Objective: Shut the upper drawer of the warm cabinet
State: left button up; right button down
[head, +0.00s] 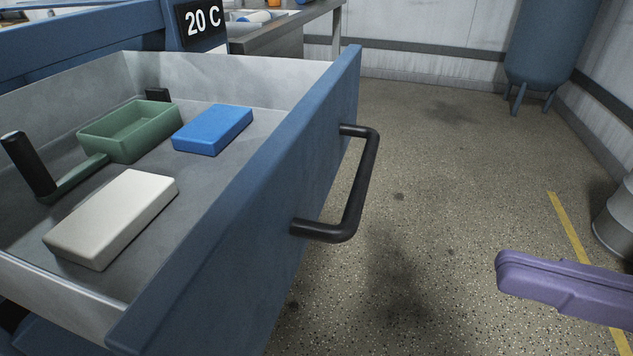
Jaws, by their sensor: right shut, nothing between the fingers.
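The blue drawer (254,190) is pulled out and shows its grey inside from above. A black bar handle (362,186) is on its front face. A sign reading 20 C (202,22) is on the cabinet behind. My right gripper (505,272), purple, is shut and empty at the lower right, apart from the handle. My left gripper is out of view.
The speckled floor between the handle and my right gripper is clear. A blue tank (545,40) on legs stands at the back right. A grey drum (617,222) is at the right edge by a yellow floor line (568,232). A workbench (285,33) stands behind the drawer.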

jog(key=s+n+g, duration=0.1)
pick_arm(q)
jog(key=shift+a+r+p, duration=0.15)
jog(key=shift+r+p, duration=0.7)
jog(key=shift+p, duration=0.2)
pick_arm(e)
send_near(278, 251)
jog(key=shift+n+g, duration=0.3)
jog(key=shift+n, duration=0.1)
jog(key=x, duration=0.7)
jog(key=shift+w+d+r, duration=0.1)
jog(key=shift+w, duration=0.05)
